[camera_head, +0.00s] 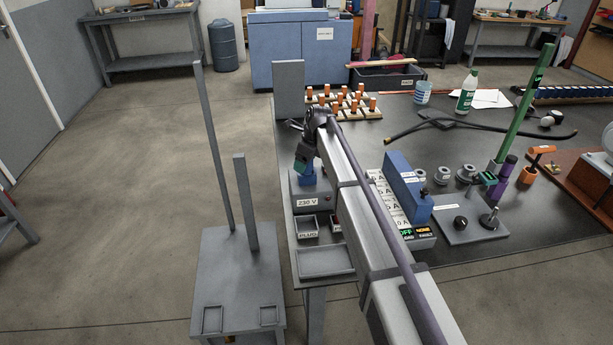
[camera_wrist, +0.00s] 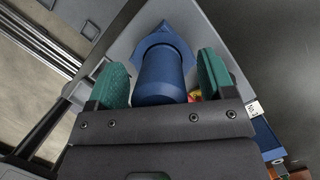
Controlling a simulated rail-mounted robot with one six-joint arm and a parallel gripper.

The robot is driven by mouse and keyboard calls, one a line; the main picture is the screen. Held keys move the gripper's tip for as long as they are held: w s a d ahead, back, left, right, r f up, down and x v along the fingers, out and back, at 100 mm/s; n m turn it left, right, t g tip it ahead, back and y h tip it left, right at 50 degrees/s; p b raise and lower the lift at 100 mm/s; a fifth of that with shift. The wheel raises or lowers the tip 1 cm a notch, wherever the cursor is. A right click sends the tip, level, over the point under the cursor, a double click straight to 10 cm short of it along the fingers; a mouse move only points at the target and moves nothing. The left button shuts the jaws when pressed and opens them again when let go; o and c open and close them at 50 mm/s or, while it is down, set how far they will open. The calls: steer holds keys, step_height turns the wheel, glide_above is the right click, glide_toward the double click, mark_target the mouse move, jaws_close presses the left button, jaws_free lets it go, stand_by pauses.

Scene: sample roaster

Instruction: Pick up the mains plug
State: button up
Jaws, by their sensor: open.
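A blue round-bodied piece with a pointed blue base, which looks like the mains plug (camera_wrist: 160,78), lies between the two green finger pads of my gripper (camera_wrist: 164,82) in the wrist view. Narrow gaps show on both sides of it, so the pads do not appear to grip it. In the head view the blue piece (camera_head: 307,178) is at the grey 230 V box (camera_head: 312,193) near the bench's left edge. My gripper (camera_head: 304,158) is open directly above it, pointing down. My arm hides part of the box.
A small tray labelled PLUG (camera_head: 306,227) and a flat grey tray (camera_head: 325,262) sit in front of the box. A tall grey panel (camera_head: 289,90) stands behind. A blue upright block (camera_head: 406,188) stands right of my arm. A grey stand with posts (camera_head: 238,275) is left of the bench.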

steer(key=c, duration=1.1)
